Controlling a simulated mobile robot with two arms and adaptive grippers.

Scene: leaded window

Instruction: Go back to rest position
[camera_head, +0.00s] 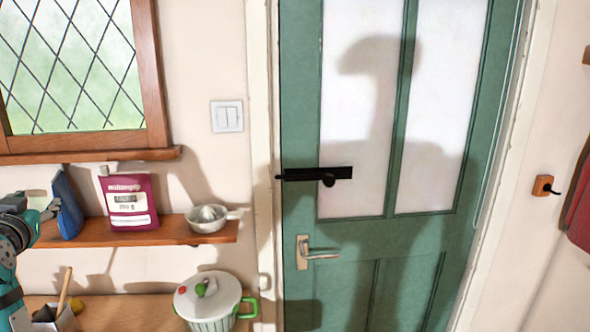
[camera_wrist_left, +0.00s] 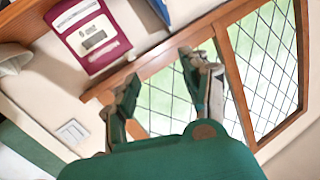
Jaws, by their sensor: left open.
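My left gripper (camera_head: 44,212) is at the left edge of the head view, in front of the wooden shelf (camera_head: 170,233). In the left wrist view its two fingers (camera_wrist_left: 165,88) are spread apart with nothing between them. Behind the fingers are the window (camera_wrist_left: 262,75) and its wooden frame. The same leaded window (camera_head: 70,60) is above the shelf in the head view. My right gripper is in neither view.
A maroon packet (camera_head: 130,205), a blue item (camera_head: 68,205) and a pale juicer-like dish (camera_head: 208,218) stand on the shelf. Below are a lidded pot (camera_head: 210,298) and a utensil holder (camera_head: 55,318). A green door (camera_head: 400,250) with a metal handle (camera_head: 308,252) appears closed.

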